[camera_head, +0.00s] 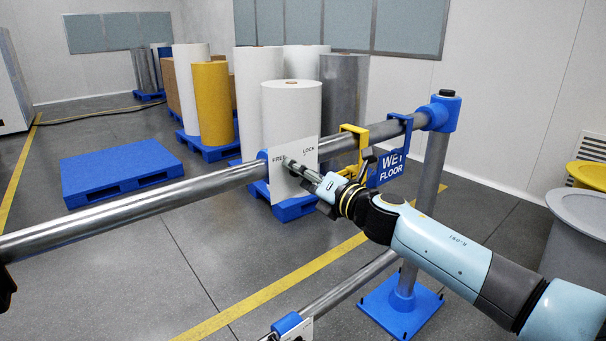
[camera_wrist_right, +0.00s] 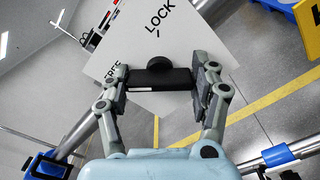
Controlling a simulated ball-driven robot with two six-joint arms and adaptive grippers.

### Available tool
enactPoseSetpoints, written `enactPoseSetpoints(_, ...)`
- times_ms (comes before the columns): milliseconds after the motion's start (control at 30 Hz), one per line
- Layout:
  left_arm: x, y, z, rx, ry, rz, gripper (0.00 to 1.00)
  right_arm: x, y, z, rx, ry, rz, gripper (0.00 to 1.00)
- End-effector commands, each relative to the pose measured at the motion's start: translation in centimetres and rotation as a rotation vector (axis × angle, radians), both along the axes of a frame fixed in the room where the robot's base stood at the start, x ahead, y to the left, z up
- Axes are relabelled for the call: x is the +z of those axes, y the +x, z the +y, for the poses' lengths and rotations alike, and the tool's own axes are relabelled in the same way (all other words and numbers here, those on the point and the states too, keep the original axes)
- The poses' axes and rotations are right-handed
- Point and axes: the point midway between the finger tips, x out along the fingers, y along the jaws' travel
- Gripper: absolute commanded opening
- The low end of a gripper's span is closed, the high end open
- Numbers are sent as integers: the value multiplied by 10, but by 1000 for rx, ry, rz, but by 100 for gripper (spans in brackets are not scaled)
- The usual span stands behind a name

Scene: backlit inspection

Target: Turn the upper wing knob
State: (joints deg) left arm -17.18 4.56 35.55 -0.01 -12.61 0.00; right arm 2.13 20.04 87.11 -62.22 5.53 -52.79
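The upper wing knob is a black bar with a round hub in the right wrist view (camera_wrist_right: 160,79). It sits on a white panel (camera_head: 304,150) marked FREE and LOCK, mounted on a grey metal rail; the panel also shows in the right wrist view (camera_wrist_right: 185,38). My right gripper (camera_head: 287,161) reaches the panel from the right. In the right wrist view its two fingers (camera_wrist_right: 160,84) are at both ends of the bar and appear to touch it. The knob is mostly hidden by the gripper in the head view.
A yellow bracket (camera_head: 354,150) and a blue WET FLOOR sign (camera_head: 391,166) hang on the rail close to my right wrist. A blue-footed post (camera_head: 433,170) supports the rail. A lower rail (camera_head: 350,285) runs below. Rolls on blue pallets stand behind.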

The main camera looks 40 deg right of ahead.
Motion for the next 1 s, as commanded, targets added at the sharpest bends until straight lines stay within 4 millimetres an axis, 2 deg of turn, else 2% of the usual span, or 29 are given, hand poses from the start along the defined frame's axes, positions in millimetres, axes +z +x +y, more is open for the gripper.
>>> enactPoseSetpoints(33,0,0,0,0,0,0,0,0,0,0,0,0,0,53)
enactPoseSetpoints(233,0,0,0,0,0,0,0,0,0,0,0,0,0,28)
enactPoseSetpoints(667,3,0,0,0,1,0,0,0,0,0,-1,93,8,28)
enactPoseSetpoints(1000,10,0,1,0,1,-1,0,1,0,0,-1,373,31,28)
